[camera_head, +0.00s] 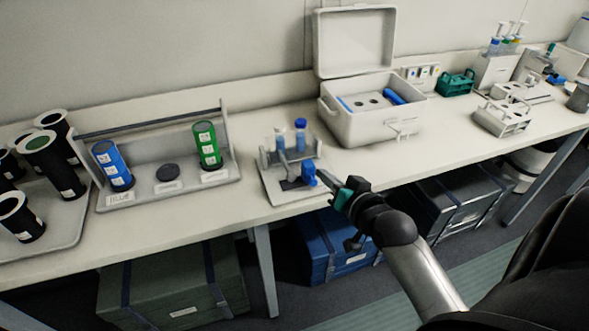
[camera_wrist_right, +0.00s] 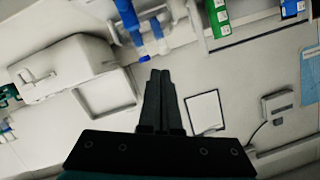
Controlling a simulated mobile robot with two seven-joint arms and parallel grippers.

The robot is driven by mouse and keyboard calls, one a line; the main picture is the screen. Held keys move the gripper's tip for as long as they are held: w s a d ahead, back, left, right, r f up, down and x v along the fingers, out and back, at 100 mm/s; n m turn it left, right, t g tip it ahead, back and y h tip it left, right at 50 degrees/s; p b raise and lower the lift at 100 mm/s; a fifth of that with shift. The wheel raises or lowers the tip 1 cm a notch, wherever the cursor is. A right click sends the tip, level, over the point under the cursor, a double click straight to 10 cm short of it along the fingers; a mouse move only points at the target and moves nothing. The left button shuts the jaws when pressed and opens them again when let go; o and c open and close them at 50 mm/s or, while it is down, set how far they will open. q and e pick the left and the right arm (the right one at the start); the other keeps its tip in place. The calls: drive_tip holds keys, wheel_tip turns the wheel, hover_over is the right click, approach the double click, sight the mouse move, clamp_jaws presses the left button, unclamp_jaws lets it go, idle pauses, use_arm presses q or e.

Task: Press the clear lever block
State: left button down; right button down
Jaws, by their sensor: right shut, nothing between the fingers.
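A small grey stand (camera_head: 283,195) sits near the bench's front edge. It carries two tubes with blue contents or caps (camera_head: 300,128), a dark lever-like part and a small blue block (camera_head: 308,172) at its front right. I cannot tell which part is the clear lever block. My right gripper (camera_head: 324,178) is shut and empty, just right of the blue block; whether they touch is unclear. In the right wrist view its closed fingers (camera_wrist_right: 158,75) point toward the wall, with blue tube parts (camera_wrist_right: 130,22) above. My left gripper is not in view.
Left of the stand, a grey rack (camera_head: 226,178) holds a blue and a green cylinder and a black disc. Behind right stands an open white box (camera_head: 370,128). Dark cylinders (camera_head: 50,165) stand at far left. Crates (camera_head: 172,285) lie below the bench.

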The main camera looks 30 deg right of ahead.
drive_tip(key=w+f+b, duration=0.1)
drive_tip(key=w+f, duration=0.5)
drive_tip(key=w, duration=0.3)
drive_tip(key=shift+w+a+f, duration=0.2)
drive_tip(key=shift+w+f, duration=0.1)
idle(0.3)
